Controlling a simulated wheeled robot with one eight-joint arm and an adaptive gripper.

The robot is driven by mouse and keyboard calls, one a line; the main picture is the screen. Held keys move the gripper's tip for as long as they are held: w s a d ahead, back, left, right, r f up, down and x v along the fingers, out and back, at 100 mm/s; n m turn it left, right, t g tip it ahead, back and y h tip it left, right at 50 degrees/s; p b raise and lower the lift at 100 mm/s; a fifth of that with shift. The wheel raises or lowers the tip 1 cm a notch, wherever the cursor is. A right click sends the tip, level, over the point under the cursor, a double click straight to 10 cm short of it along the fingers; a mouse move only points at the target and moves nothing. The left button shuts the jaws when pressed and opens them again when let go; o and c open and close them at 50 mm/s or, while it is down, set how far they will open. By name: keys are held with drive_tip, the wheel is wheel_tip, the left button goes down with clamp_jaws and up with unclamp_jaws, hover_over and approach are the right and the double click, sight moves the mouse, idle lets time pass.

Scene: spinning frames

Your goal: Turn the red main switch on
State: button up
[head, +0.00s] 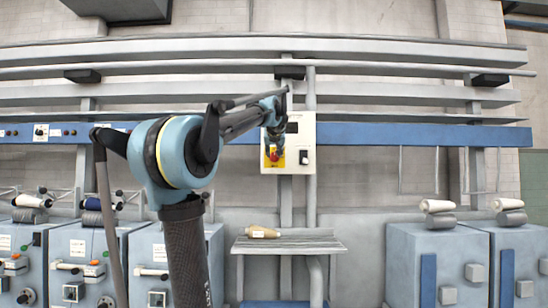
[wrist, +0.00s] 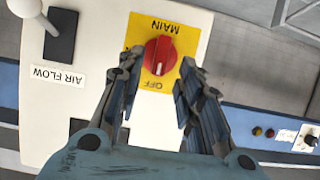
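The red main switch (wrist: 160,56) is a round red knob on a yellow plate (wrist: 183,42) marked MAIN and OFF, in the wrist view, which shows the lettering upside down. In the head view the red switch (head: 273,156) sits low on the white panel (head: 301,128), partly hidden by my gripper. My gripper (wrist: 158,75) is open, its two fingers apart on either side of the knob's lower edge in the wrist view. Nothing is between the fingers but the view of the knob and plate. I cannot tell whether they touch the knob.
An AIR FLOW lever (wrist: 35,12) with a white ball end is on the same panel, left in the wrist view. A small shelf (head: 290,245) with a yarn spool (head: 263,232) stands below the panel. Blue-grey machines (head: 440,265) stand at both sides.

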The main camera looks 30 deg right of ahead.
sight(275, 157)
drive_tip(key=shift+x, duration=1.35)
